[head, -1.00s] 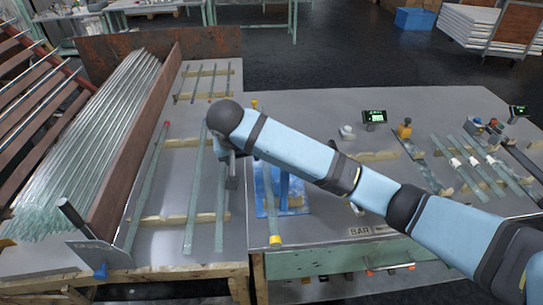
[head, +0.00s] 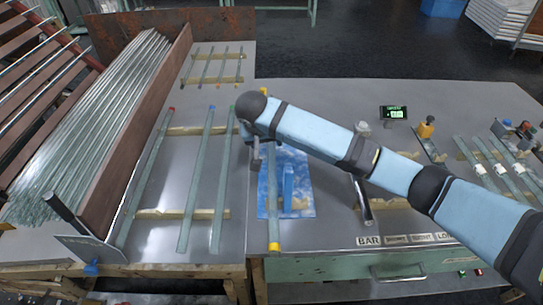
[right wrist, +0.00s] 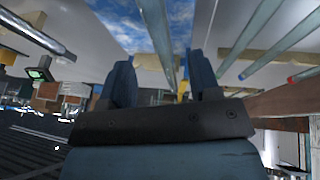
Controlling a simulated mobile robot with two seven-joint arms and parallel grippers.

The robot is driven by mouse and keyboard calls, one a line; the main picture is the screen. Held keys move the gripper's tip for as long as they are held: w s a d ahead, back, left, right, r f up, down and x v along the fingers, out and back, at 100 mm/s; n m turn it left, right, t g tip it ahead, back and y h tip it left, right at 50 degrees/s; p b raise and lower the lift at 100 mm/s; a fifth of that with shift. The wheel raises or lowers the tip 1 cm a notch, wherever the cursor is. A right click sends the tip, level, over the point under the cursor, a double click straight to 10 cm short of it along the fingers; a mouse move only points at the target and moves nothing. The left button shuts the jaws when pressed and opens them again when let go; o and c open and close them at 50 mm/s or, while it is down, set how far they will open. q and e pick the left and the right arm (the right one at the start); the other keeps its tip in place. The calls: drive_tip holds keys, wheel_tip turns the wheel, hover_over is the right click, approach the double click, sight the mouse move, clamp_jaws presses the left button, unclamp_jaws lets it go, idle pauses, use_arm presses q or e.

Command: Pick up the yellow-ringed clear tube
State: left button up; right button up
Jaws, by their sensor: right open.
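The yellow-ringed clear tube (head: 273,215) lies lengthwise near the middle of the bench, with yellow at its near and far ends. It crosses the left part of a blue patterned plate. My right gripper (head: 256,163) is over the far half of this tube, pointing down, and my forearm hides part of the tube. In the right wrist view the fingers (right wrist: 163,82) are spread apart, and a clear tube (right wrist: 163,35) runs in the gap between them. Contact cannot be made out. My left gripper is not in view.
Tubes with red (head: 145,185), blue (head: 195,185) and green (head: 223,185) ends lie on wooden strips to the left. A brown board (head: 140,120) walls off a stack of tubes. A blue plate (head: 300,205) with an upright block is just right of the gripper.

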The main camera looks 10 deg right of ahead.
sight(270, 149)
drive_tip(key=shift+b+x, duration=0.4)
drive_tip(key=shift+x, duration=2.4)
drive_tip(key=shift+s, duration=0.1)
drive_tip(key=shift+c, duration=0.5)
drive_tip(key=c, duration=0.9)
